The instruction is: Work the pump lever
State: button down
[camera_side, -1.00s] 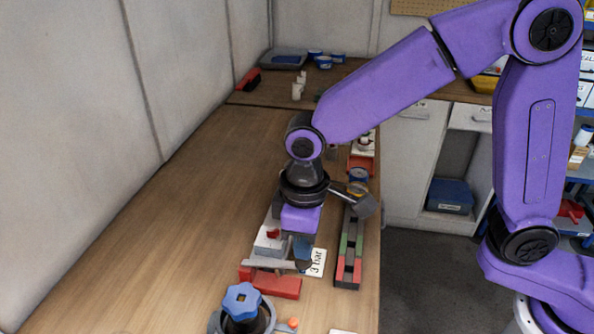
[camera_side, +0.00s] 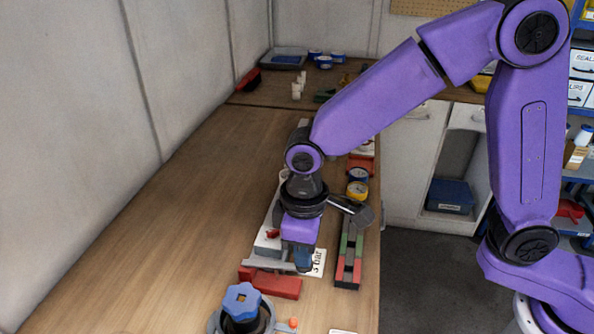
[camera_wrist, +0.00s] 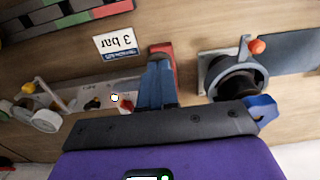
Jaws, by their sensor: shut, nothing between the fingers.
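My gripper (camera_side: 303,267) points down with its blue fingers shut and empty, just right of a grey bar (camera_side: 262,264) that may be the pump lever. The bar lies above a red block (camera_side: 272,285). A pale base plate (camera_side: 268,240) with a small red part (camera_side: 272,233) runs behind, partly hidden by my gripper. In the wrist view, my shut fingers (camera_wrist: 160,62) overlap the red block (camera_wrist: 164,52), and the pale plate (camera_wrist: 108,92) lies to their left. The fingers hide the bar there, and I cannot tell whether they touch it.
A "3 bar" card (camera_side: 317,262) lies right of my fingers. A dark strip with green and red segments (camera_side: 349,250) lies further right. A blue star-shaped knob (camera_side: 242,301) stands on a round fitting in front. The left of the bench is clear.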

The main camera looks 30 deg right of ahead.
jog(key=shift+f, duration=1.35)
jog(key=shift+r, duration=0.1)
jog(key=shift+r, duration=2.25)
jog(key=shift+r, duration=3)
jog(key=shift+r, duration=0.1)
jog(key=shift+f, duration=3.1)
